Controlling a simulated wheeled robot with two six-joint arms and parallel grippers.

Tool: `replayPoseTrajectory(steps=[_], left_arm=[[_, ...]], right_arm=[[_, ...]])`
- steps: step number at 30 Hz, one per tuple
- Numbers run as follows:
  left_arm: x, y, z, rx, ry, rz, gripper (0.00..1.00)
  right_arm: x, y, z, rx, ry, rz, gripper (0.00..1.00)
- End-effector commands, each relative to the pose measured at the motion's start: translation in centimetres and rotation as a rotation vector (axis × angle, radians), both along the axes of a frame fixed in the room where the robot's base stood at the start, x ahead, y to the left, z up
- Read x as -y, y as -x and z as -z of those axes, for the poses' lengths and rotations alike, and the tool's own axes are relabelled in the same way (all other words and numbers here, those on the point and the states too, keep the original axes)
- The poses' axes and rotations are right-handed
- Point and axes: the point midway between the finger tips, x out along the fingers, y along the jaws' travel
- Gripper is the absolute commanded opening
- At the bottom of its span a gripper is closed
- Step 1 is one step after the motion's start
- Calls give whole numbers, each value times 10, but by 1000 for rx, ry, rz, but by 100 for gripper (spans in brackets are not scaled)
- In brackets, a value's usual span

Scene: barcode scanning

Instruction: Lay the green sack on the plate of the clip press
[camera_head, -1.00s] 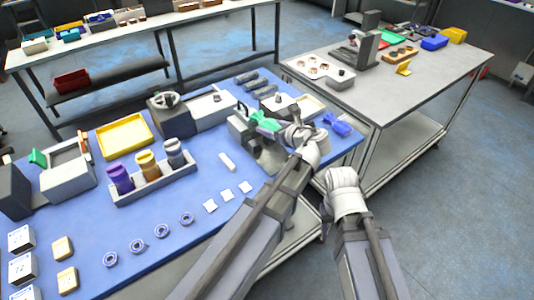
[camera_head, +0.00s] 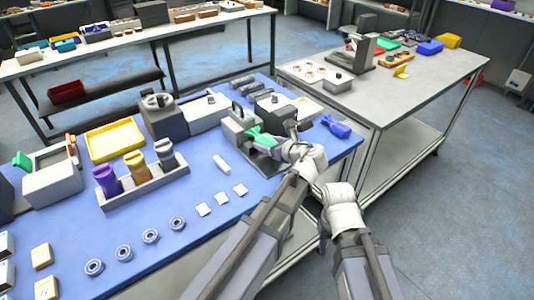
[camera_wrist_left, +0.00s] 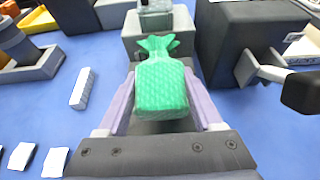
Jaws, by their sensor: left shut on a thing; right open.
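The green sack (camera_head: 262,138) is between the fingers of my left gripper (camera_head: 275,148), at the clip press (camera_head: 238,126). In the left wrist view the sack (camera_wrist_left: 163,88) fills the space between the two purple fingers of my left gripper (camera_wrist_left: 165,103). Its tied end points away, towards the grey body of the clip press (camera_wrist_left: 150,30). The sack is over or on the press's plate (camera_head: 262,166); I cannot tell whether it touches, because the sack and gripper cover much of it. My right gripper (camera_head: 323,236) is open and empty, low in front of the table.
A lever with a dark handle (camera_wrist_left: 300,92) stands close on the right in the left wrist view. A blue sack (camera_head: 335,126) lies at the table's right edge. White squares (camera_head: 222,199) and rings (camera_head: 150,236) lie nearer.

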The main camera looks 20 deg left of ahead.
Motion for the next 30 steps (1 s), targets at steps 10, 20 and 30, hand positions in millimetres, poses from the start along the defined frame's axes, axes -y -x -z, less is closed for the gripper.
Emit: replayPoseTrajectory(steps=[10,20,30], left_arm=[[0,0,35,1,-1,0,0],[0,0,37,1,-1,0,0],[0,0,36,0,0,0,97]], right_arm=[[0,0,35,0,0,0,50],[0,0,37,0,0,0,50],[0,0,36,0,0,0,50]])
